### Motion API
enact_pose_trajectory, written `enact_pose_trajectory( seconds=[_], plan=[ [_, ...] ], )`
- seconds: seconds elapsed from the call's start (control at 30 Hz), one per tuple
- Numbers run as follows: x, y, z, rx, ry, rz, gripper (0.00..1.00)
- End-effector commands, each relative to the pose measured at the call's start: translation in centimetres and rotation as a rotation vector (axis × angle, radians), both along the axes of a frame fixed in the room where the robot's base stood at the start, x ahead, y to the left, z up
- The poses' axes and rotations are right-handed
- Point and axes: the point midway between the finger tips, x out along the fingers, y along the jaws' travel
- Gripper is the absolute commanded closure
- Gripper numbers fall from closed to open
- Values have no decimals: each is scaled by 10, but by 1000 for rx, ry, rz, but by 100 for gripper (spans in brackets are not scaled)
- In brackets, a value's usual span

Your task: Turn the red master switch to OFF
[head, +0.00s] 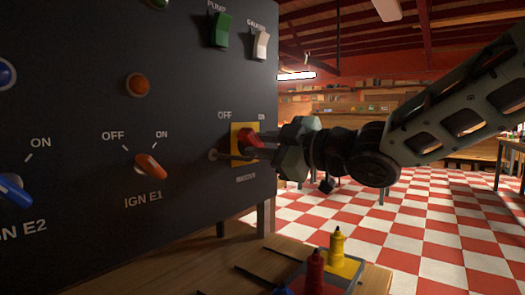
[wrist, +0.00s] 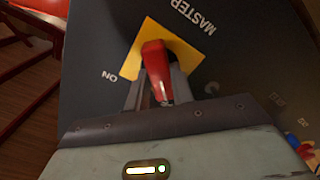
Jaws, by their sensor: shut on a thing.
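The red master switch (head: 247,140) sits on a yellow plate (head: 237,131) at the right edge of the dark panel, under the OFF and ON labels. In the wrist view the red switch handle (wrist: 156,70) stands on its yellow plate (wrist: 185,50), between my fingers. The ON label is at the left there; the OFF label is not seen. My gripper (head: 257,144) reaches the switch from the right and is shut on its handle. In the wrist view the fingers of my gripper (wrist: 157,90) lie on both sides of the handle.
The orange IGN E1 knob (head: 150,165) and the blue IGN E2 knob (head: 15,190) are to the left on the panel. Green and white rocker switches (head: 222,30) are above. A wooden table (head: 200,262) below bears a tray with coloured bottles (head: 337,245). Open checkered floor (head: 430,225) lies right.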

Motion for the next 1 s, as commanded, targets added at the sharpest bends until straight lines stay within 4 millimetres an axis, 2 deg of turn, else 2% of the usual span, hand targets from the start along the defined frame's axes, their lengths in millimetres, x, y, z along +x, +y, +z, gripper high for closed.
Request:
enact_pose_trajectory(
  seconds=[0.47,0.5,0.57,0.6,1.0],
  plan=[
    [0,0,-1,-13,-12,0,99],
    [0,0,-1,-13,-12,0,74],
    [0,0,-1,-13,-12,0,57],
    [0,0,-1,-12,-12,-1,55],
    [-1,-1,0,-10,-11,-1,55]
  ],
)
